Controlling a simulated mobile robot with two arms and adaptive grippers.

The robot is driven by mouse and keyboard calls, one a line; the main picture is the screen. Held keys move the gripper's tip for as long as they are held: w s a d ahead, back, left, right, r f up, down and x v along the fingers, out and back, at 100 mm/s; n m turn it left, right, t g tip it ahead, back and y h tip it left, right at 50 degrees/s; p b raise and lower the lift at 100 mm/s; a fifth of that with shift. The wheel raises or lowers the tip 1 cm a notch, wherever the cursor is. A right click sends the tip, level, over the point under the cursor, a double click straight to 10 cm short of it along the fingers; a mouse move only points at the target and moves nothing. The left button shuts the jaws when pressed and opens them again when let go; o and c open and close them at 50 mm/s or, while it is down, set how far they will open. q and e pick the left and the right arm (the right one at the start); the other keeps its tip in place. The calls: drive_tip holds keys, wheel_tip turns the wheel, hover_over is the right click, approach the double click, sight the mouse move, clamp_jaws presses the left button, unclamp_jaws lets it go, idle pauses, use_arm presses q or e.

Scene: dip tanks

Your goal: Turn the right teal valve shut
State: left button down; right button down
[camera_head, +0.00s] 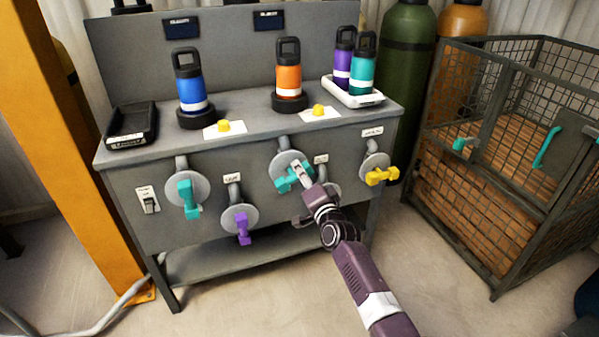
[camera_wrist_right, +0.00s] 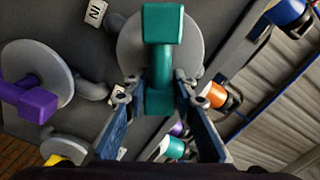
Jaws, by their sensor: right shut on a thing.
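The right teal valve (camera_head: 283,184) sits on the bench's front panel, on a round grey flange (camera_head: 283,160). Its handle lies sideways, and my right gripper (camera_head: 299,174) covers part of it. In the right wrist view the teal handle (camera_wrist_right: 160,65) stands between the two fingers of my right gripper (camera_wrist_right: 158,95), which is shut on it. The left teal valve (camera_head: 186,195) is further left on the panel, its handle hanging down. My left gripper is not in view.
A purple valve (camera_head: 241,228) hangs lower left of my gripper, and a yellow valve (camera_head: 382,176) is to its right. Blue (camera_head: 190,88) and orange (camera_head: 288,80) bottles stand on the bench top. A wire cage (camera_head: 480,190) stands at the right; the floor in front is clear.

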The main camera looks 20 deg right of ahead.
drive_tip(key=m, duration=0.1)
drive_tip(key=f+m, duration=0.1)
drive_tip(key=shift+d+m, duration=0.2)
drive_tip(key=shift+m, duration=0.2)
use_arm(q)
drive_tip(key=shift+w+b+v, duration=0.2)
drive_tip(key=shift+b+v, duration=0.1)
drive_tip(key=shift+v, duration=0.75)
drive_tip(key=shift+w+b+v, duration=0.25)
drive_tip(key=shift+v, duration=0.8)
use_arm(e)
drive_tip(key=shift+f+m, duration=0.25)
drive_tip(key=shift+m, duration=1.05)
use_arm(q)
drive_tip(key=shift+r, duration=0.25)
use_arm(e)
drive_tip(key=c, duration=1.8)
unclamp_jaws()
drive_tip(key=shift+d, duration=0.1)
drive_tip(key=shift+c, duration=0.2)
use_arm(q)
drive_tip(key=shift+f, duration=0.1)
use_arm(e)
drive_tip(key=s, duration=1.2)
drive_tip(key=shift+d, duration=0.2)
